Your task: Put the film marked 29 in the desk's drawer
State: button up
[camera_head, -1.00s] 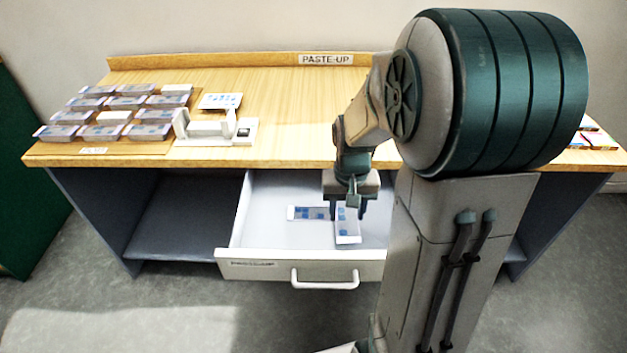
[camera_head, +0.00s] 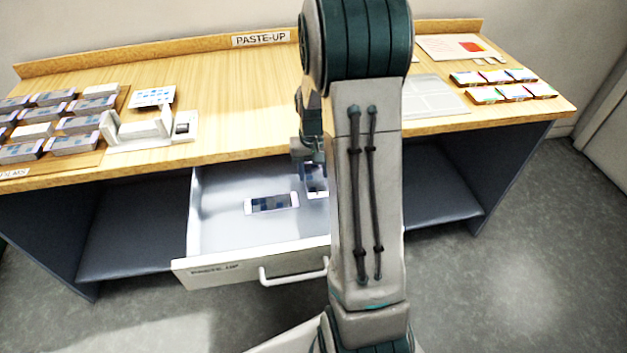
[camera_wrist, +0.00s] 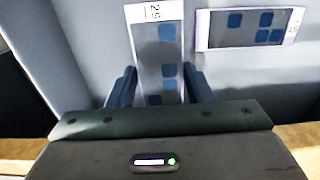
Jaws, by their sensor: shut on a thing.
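The film marked 29 (camera_wrist: 158,45) is a clear strip with blue squares and a white numbered end. In the wrist view it lies between the fingers of my gripper (camera_wrist: 158,88), which is shut on it. In the head view my gripper (camera_head: 311,172) is inside the open drawer (camera_head: 218,270), partly hidden by my arm. The held film (camera_head: 316,186) is low over the drawer floor; I cannot tell whether it touches. A second film (camera_head: 272,204) lies flat in the drawer to its left. It shows at the right in the wrist view (camera_wrist: 248,28), its number unclear.
The wooden desk top (camera_head: 240,90) is above the drawer. Several stacked films (camera_head: 74,143) and a white device (camera_head: 140,130) stand at its left. Several small packs (camera_head: 505,84) lie at its right. The drawer's left part is clear.

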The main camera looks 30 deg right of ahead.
aim_at(314, 176)
jog(key=shift+w+d+f, duration=0.15)
jog(key=shift+f+b, duration=0.3)
jog(key=shift+f, duration=1.65)
jog(key=shift+f, duration=0.15)
jog(key=o, duration=0.9)
jog(key=shift+o, duration=0.2)
